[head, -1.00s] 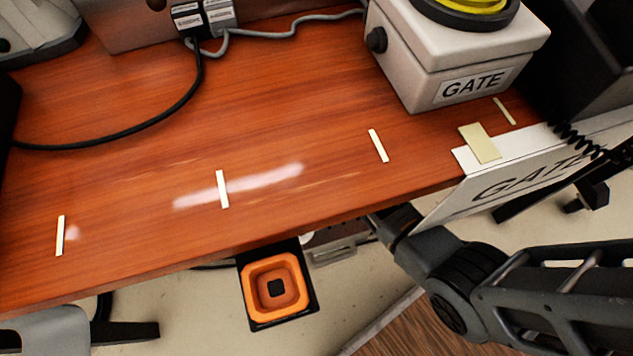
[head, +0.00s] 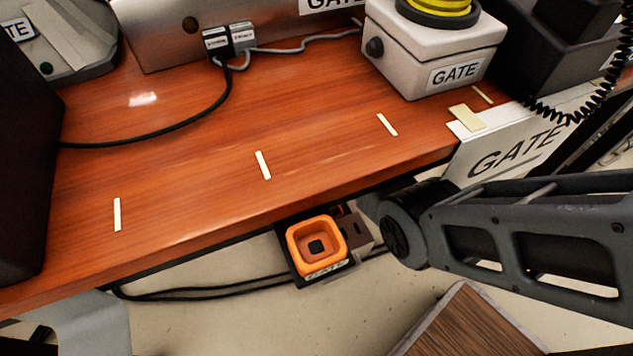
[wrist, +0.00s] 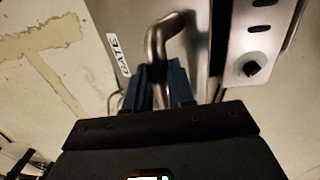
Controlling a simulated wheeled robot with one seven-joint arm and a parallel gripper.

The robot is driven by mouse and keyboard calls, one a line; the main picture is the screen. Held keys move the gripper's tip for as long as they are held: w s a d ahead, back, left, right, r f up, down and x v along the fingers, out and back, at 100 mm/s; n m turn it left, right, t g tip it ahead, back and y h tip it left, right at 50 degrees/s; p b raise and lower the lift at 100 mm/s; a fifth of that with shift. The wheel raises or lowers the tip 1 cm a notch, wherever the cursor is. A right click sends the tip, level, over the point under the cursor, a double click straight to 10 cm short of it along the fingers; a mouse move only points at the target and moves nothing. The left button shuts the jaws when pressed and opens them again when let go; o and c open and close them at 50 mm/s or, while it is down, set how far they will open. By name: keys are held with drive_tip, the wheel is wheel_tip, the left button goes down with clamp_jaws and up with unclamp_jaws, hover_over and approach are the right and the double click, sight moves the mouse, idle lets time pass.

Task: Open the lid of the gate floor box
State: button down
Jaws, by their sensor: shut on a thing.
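In the wrist view my gripper (wrist: 159,92) has its blue fingers shut on a bent metal handle (wrist: 158,42). A grey surface (wrist: 135,18) with a GATE label (wrist: 120,55) lies beside the handle; it appears to be the floor box lid. How far it is raised cannot be told. In the head view my arm reaches in from the right to below the desk edge, and my gripper is hidden there. An orange square piece (head: 304,237) with a dark centre and a GATE label sits in a dark frame under the desk edge.
The reddish wooden desk (head: 200,180) overhangs this area. A white GATE box (head: 420,50) stands on it, and a GATE sign (head: 510,150) hangs at its right edge. Black cables (head: 190,294) run along the floor. In the wrist view a metal plate (wrist: 262,45) is close right of the handle.

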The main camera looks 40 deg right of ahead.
drive_tip(key=shift+w+f, duration=0.1)
drive_tip(key=shift+f, duration=0.1)
idle(0.4)
drive_tip(key=c, duration=1.4)
unclamp_jaws()
drive_tip(key=o, duration=0.4)
drive_tip(key=shift+r, duration=0.1)
drive_tip(key=shift+o, duration=0.2)
